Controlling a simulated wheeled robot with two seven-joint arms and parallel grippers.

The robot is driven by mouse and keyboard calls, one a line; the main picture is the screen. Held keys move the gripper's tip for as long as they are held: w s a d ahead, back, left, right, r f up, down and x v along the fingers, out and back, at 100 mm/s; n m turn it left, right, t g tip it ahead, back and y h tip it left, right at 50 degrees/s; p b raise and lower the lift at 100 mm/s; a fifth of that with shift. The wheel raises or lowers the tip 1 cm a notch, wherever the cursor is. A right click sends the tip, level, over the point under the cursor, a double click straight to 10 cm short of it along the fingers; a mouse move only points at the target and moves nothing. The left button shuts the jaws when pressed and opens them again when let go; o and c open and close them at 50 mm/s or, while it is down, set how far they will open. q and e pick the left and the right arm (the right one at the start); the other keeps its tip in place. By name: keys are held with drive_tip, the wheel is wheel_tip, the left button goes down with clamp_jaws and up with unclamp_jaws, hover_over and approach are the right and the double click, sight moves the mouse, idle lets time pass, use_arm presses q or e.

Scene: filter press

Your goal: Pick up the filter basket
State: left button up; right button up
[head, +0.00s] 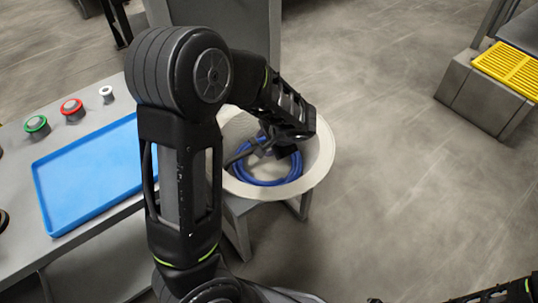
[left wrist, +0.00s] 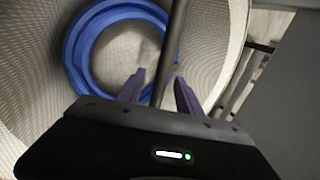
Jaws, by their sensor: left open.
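The filter basket appears to be the pale round tub (head: 318,165) with a wide rim. In the left wrist view its mesh wall (left wrist: 215,50) surrounds a blue ring (left wrist: 77,62), which also shows in the head view (head: 266,181). A thin dark bar (left wrist: 172,45) crosses above the ring; its ends are hidden. My left gripper (left wrist: 158,92) is open, with the bar running between its two fingers; I cannot tell whether they touch it. In the head view my left gripper (head: 285,150) points down over the opening. My right arm shows only at the bottom right edge, its fingertips unclear.
A grey table at left holds a blue tray (head: 75,185), a green button (head: 37,126), a red button (head: 72,108) and a small white one (head: 106,93). A yellow grating (head: 512,68) on a grey block stands at upper right. The floor between is clear.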

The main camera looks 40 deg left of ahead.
use_arm(q)
drive_tip(key=x, duration=0.3)
drive_tip(key=shift+d, duration=0.1)
idle(0.4)
clamp_jaws()
drive_tip(key=shift+w+r, duration=0.1)
drive_tip(key=shift+r, duration=0.05)
idle(1.1)
